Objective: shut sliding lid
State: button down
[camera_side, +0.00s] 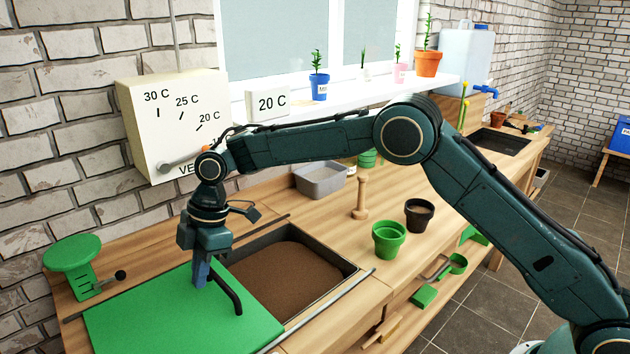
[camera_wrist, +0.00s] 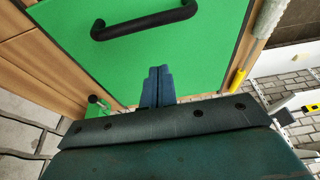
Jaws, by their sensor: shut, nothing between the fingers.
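The sliding lid (camera_side: 180,318) is a flat green panel at the lower left of the side view. It lies left of the soil bin (camera_side: 290,278), whose brown soil is largely uncovered. A black bar handle (camera_side: 229,292) stands near the lid's right edge. My gripper (camera_side: 199,280) points down over the lid, just left of the handle, with its blue fingers together and empty. In the wrist view the fingers (camera_wrist: 157,72) show against the green lid (camera_wrist: 120,65), apart from the black handle (camera_wrist: 145,22). I cannot tell whether the fingertips touch the lid.
A metal rail (camera_side: 320,311) runs along the front of the bin. A round green stand (camera_side: 72,254) is at the far left.

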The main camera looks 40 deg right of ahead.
aim_at(196, 316)
jog(key=x, duration=0.5)
jog(key=shift+d+r, duration=0.2)
jog(key=shift+d, duration=0.8)
jog(key=shift+d+r, duration=0.25)
jog(key=shift+d, duration=0.7)
jog(key=shift+d, duration=0.2)
jog(key=d, duration=2.4)
jog(key=shift+d, duration=0.3)
jog(key=shift+a, duration=0.1)
